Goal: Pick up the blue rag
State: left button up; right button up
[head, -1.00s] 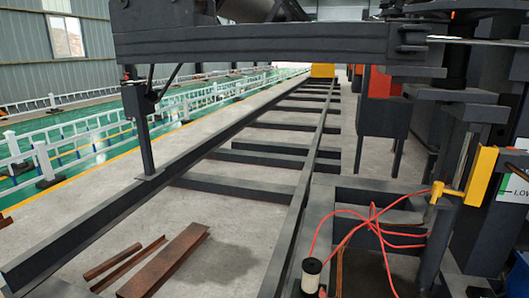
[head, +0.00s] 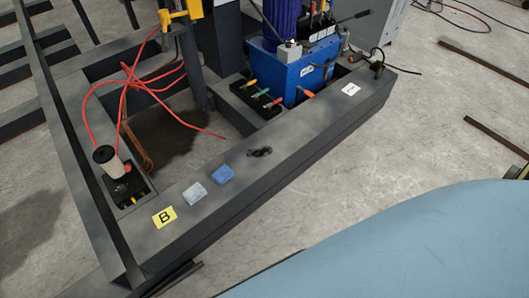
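A small folded blue rag (head: 222,175) lies on the top face of the dark steel beam (head: 310,125) in the head view, a little left of the picture's middle. Close to its left lies a similar pale grey-blue folded cloth (head: 195,194). Nothing covers the blue rag. Neither of my grippers shows in the head view.
A yellow card marked B (head: 165,216) and a black crumpled thing (head: 260,152) are also on the beam. A blue machine (head: 302,75) with coloured levers stands behind it. Concrete floor lies right.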

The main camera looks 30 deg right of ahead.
aim_at(223, 174)
jog(key=z, duration=0.6)
jog(key=k, duration=1.05)
jog(key=u, duration=0.25)
jog(key=i, duration=0.55)
jog(key=z, duration=0.05)
